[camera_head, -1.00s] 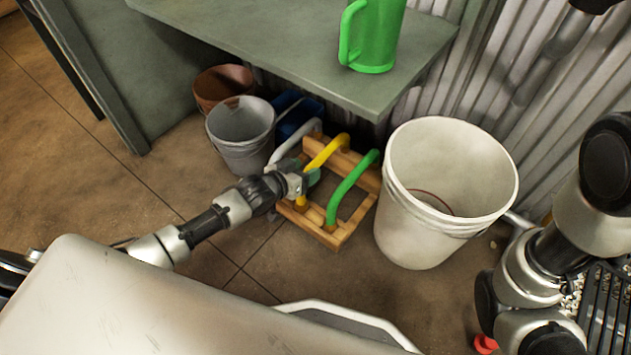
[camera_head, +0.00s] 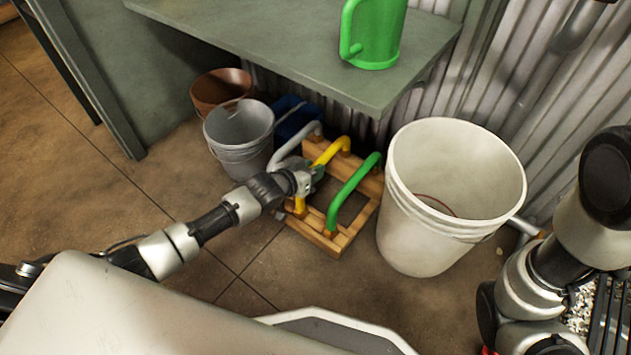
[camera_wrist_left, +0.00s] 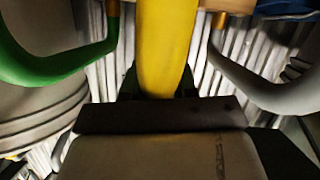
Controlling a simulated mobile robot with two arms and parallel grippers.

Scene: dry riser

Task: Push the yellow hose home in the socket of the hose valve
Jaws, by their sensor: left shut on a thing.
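The yellow hose (camera_head: 331,152) arches over a wooden frame (camera_head: 340,239) on the floor, between a grey hose (camera_head: 291,146) and a green hose (camera_head: 352,187). My left gripper (camera_head: 312,180) is shut on the yellow hose near its front part. In the left wrist view the yellow hose (camera_wrist_left: 166,45) runs upright between the fingers (camera_wrist_left: 158,88). The gripper hides part of the hose, and the hose valve's socket cannot be made out. Whether the hose end is seated cannot be told. My right arm shows at the right edge; its gripper is out of view.
A large white bucket (camera_head: 404,243) stands close to the right of the frame. A grey bucket (camera_head: 238,140) and a brown pot (camera_head: 219,87) stand to the left. A bench top (camera_head: 270,38) with a green jug (camera_head: 374,37) overhangs the back. Open floor lies in front.

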